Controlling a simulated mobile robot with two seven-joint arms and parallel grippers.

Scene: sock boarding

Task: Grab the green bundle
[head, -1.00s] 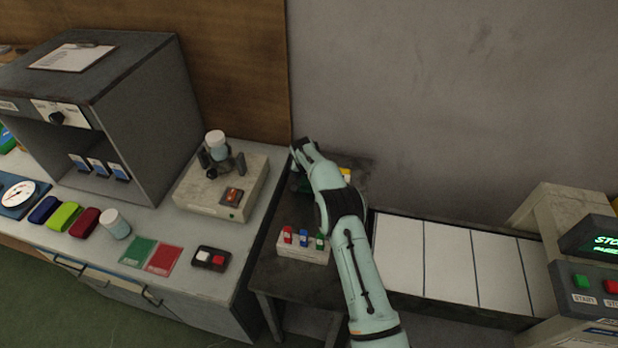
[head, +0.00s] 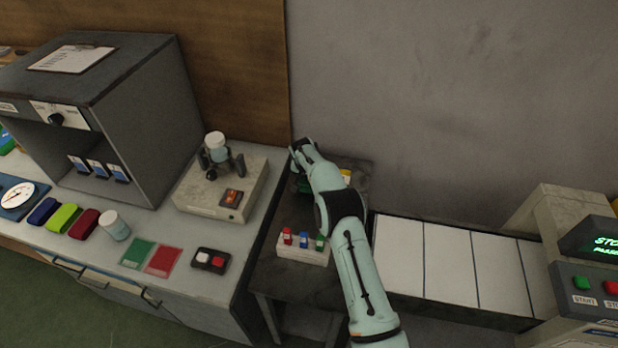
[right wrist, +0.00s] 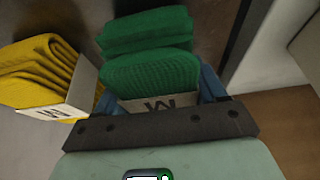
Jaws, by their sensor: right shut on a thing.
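A green bundle (right wrist: 150,72) of folded, ribbed socks with a white band marked with a letter (right wrist: 160,103) fills the middle of the right wrist view. My right gripper (right wrist: 160,92) is shut on it, with blue fingers at its left and right sides. In the head view my right gripper (head: 303,150) is at the back of the dark table, and the arm largely hides the bundle. My left gripper is not in view.
A yellow bundle (right wrist: 40,72) with a white band lies just left of the green one. A white block with coloured clips (head: 303,250) stands nearer on the dark table. A conveyor (head: 450,262) runs to the right, and the grey wall is close behind.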

